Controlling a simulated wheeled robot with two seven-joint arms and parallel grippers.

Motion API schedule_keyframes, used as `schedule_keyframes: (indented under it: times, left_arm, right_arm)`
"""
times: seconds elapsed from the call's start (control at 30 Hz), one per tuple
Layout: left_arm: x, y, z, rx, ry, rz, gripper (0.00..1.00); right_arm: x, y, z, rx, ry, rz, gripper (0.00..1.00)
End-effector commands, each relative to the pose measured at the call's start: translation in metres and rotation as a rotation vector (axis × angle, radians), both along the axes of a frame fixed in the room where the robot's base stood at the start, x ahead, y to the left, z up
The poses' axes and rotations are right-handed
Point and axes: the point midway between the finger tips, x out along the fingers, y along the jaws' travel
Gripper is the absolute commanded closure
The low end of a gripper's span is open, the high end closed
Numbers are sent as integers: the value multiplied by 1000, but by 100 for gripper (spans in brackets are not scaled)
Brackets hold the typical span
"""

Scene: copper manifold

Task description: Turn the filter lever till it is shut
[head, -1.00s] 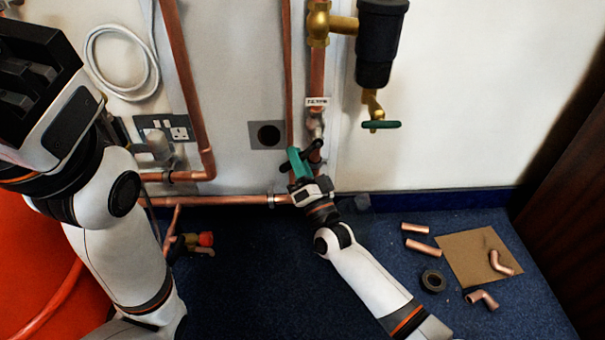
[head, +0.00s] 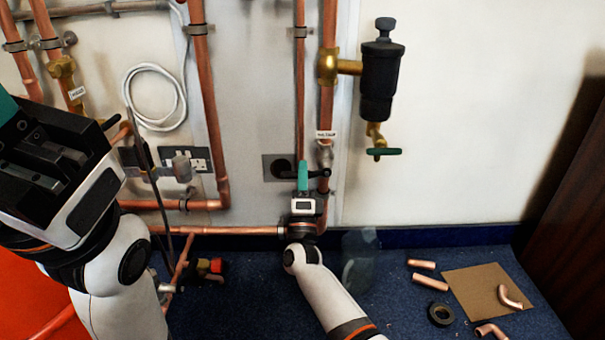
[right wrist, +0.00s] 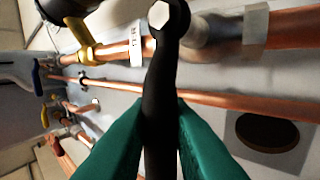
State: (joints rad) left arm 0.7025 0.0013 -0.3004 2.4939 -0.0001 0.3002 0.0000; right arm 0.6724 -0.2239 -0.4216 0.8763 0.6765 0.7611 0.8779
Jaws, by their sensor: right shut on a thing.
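The black filter lever (head: 318,173) sits on a silvery valve on the copper pipe (head: 327,100), below a small white label (head: 326,134). It reaches left from the valve, roughly level, across the pipe. My right gripper (head: 303,178) is shut on it, with green fingers on either side of the handle. In the right wrist view the lever (right wrist: 160,100) runs from its hex nut at the top down between the fingers (right wrist: 160,140). My left gripper (head: 8,108) is at the left edge, away from the lever, its fingers mostly cut off.
A round hole in a grey plate (head: 270,160) is just behind the lever's end. A thinner copper pipe (head: 300,80) runs alongside. A black canister with a green-handled tap (head: 384,152) hangs to the upper right. Loose copper pieces (head: 430,283) and cardboard (head: 470,285) lie on the floor.

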Motion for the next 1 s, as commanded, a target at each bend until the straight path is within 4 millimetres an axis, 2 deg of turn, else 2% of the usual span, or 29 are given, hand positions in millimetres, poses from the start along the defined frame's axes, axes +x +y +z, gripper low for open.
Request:
schedule_keyframes:
  times: [0.53,0.57,0.67,1.0]
  left_arm:
    - [-5,1,2,-4,-9,-1,62]
    - [-5,2,2,-4,-9,-1,62]
    - [-5,2,2,-4,-9,-1,62]
    - [-4,1,4,-3,-6,-2,62]
  right_arm:
    - [-2,-1,4,39,-5,2,100]
    - [-2,-1,5,39,-6,2,78]
    - [-2,-1,4,37,-5,1,63]
    - [-2,-1,6,32,-2,1,63]
